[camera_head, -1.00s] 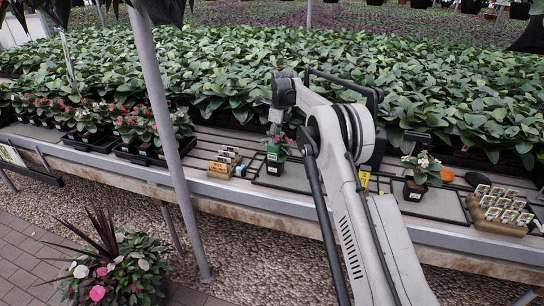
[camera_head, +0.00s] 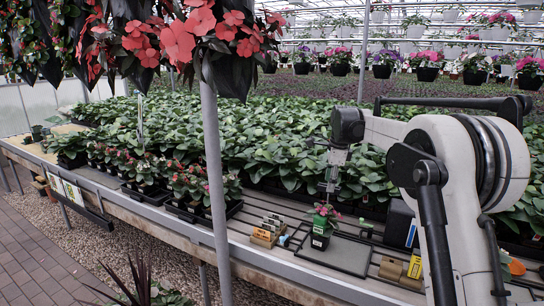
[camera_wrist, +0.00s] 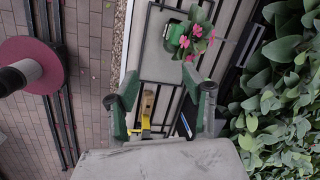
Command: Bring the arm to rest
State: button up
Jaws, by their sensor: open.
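My gripper (camera_head: 334,182) hangs above the bench in the head view, at the end of my bent arm. In the wrist view my gripper (camera_wrist: 163,88) is open, with nothing held between its two green-grey fingers. A small potted plant with pink flowers (camera_head: 322,228) stands upright on a black-edged tray (camera_head: 350,256), below the gripper and a little to its left. The same potted plant (camera_wrist: 176,36) shows beyond the fingertips in the wrist view, apart from them.
A wooden holder with labelled packets (camera_head: 266,232) stands left of the tray. A metal post (camera_head: 216,190) rises in front of the bench. Dense leafy plants (camera_head: 270,150) fill the bench behind. Red hanging flowers (camera_head: 190,35) are overhead.

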jog(key=s+r+n+t, duration=0.1)
jog(key=s+r+n, duration=0.4)
jog(key=s, duration=0.7)
jog(key=s+r+n+t, duration=0.2)
jog(key=s+r+n, duration=0.25)
jog(key=s, duration=0.85)
jog(key=s+f+n+t, duration=0.1)
jog(key=s+f+n, duration=0.4)
jog(key=s, duration=0.8)
jog(key=s+f+n+t, duration=0.1)
jog(key=s+f+n, duration=0.3)
jog(key=s, duration=0.9)
notch_tip(320, 180, down, 2)
jog(key=shift+a+n+h, duration=0.35)
jog(key=shift+h, duration=0.05)
jog(key=shift+o, duration=0.5)
jog(key=o, duration=0.5)
